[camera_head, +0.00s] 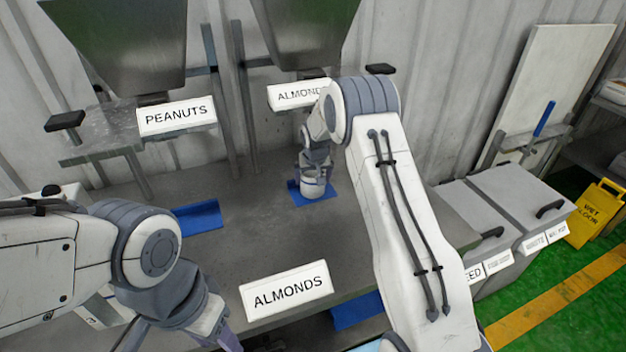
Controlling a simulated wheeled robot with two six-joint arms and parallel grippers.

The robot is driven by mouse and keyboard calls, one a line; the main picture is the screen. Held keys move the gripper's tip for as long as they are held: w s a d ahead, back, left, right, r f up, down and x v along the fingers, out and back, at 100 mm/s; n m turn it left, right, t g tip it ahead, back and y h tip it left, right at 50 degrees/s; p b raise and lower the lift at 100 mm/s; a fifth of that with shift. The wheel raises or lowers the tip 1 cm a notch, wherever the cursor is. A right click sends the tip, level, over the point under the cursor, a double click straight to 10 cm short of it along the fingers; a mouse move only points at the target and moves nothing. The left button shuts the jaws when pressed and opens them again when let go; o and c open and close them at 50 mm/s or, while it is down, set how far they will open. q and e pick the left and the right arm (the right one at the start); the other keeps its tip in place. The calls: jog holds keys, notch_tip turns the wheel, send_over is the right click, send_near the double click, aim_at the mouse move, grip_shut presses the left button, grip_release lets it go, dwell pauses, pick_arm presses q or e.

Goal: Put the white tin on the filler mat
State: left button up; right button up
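The white tin (312,188) is small and round with a dark band. It stands upright at the blue filler mat (325,198) under the ALMONDS hopper; I cannot tell whether its base touches the mat. My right gripper (314,175) reaches down at the tin and appears shut on it. Its fingertips are small and partly hidden. My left gripper (224,338) is at the bottom edge, away from the tin and partly cut off, so its opening does not show.
A second blue mat (197,219) lies left, below the PEANUTS sign (176,116). Another blue patch (357,311) shows beside the front ALMONDS sign (287,292). Grey lidded bins (490,205) and a yellow floor sign (597,212) stand right. The middle of the grey bench (255,225) is clear.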

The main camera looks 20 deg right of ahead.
jog(key=shift+r, duration=0.3)
jog(key=shift+s+a+r+b, duration=0.15)
jog(key=shift+s+r+b, duration=0.2)
jog(key=shift+s+b, duration=0.2)
jog(key=s+b, duration=0.1)
jog(key=s, duration=0.2)
jog(key=s+a+b, duration=0.1)
jog(key=s, duration=0.2)
jog(key=s+a+b, duration=0.1)
jog(key=s, duration=0.2)
jog(key=shift+s+a, duration=0.1)
jog(key=shift+s, duration=0.3)
jog(key=shift+s+a+b, duration=0.15)
jog(key=shift+s+b, duration=0.2)
jog(key=shift+s, duration=0.2)
jog(key=s+a+r+n+g+y, duration=0.1)
jog(key=s+a+r+n, duration=0.25)
jog(key=s+a, duration=0.7)
jog(key=s+a+r+n+g+y, duration=0.1)
jog(key=s+a+r+n+g, duration=0.15)
jog(key=s+a+r, duration=0.7)
jog(key=s+d+f+n, duration=0.2)
jog(key=s+f+n, duration=0.1)
jog(key=s, duration=1.1)
jog(key=shift+d+f+n+g, duration=0.2)
jog(key=shift+n+g, duration=0.15)
jog(key=shift+n, duration=0.15)
jog(key=shift+r, duration=0.1)
